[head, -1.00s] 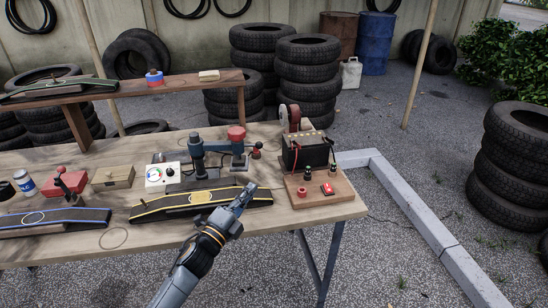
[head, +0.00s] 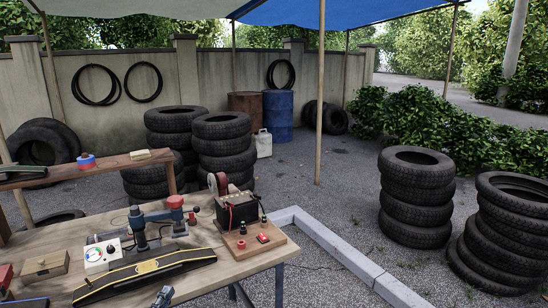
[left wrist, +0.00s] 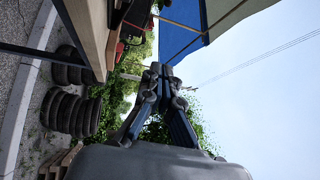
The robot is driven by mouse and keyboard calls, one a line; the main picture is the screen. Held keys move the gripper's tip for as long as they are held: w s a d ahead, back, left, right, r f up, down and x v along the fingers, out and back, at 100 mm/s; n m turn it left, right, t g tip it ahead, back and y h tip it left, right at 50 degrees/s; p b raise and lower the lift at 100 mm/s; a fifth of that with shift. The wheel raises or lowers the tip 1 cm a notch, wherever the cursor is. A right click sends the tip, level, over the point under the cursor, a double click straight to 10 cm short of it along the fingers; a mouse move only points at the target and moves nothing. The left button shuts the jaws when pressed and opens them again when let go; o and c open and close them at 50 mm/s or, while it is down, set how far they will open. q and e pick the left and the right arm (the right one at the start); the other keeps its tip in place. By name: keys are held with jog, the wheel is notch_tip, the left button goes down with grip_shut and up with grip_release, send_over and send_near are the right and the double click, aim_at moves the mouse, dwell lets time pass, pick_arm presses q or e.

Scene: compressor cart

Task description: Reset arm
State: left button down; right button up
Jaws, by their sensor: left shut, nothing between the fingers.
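My left gripper (head: 163,297) shows at the bottom edge of the head view, just in front of the workbench's near edge. In the left wrist view its two fingers (left wrist: 162,72) come together at the tips, with nothing between them. That view is turned on its side, with the bench edge at upper left. The left arm is mostly below the head picture. My right gripper is in neither view.
A concrete kerb (head: 340,256) and tire stacks (head: 416,197) stand to the right.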

pick_arm(q)
jog(key=s+f+n+g+y+p, duration=0.1)
jog(key=s+f+n+g, duration=0.3)
jog(key=f, duration=0.8)
jog(key=s+f+n+g+y, duration=0.1)
jog(key=s+f+n+g, duration=0.15)
jog(key=s+f, duration=0.6)
jog(key=s+f+n+g+y+p, duration=0.15)
jog(key=f+n, duration=0.25)
jog(key=f, duration=1.1)
jog(key=s+d+f+n+g, duration=0.1)
jog(key=s+f, duration=0.4)
jog(key=s, duration=0.7)
jog(key=s+d+f+n+g, duration=0.1)
jog(key=s+f+n+g, duration=0.2)
jog(key=s, duration=1)
jog(key=s+d+f+n+g, duration=0.1)
jog(key=s+f+n+g, duration=0.1)
jog(key=s+f+g, duration=0.4)
jog(key=s+f, duration=0.3)
jog(key=s, duration=0.3)
jog(key=shift+s+d+n, duration=0.25)
jog(key=shift+n, duration=0.1)
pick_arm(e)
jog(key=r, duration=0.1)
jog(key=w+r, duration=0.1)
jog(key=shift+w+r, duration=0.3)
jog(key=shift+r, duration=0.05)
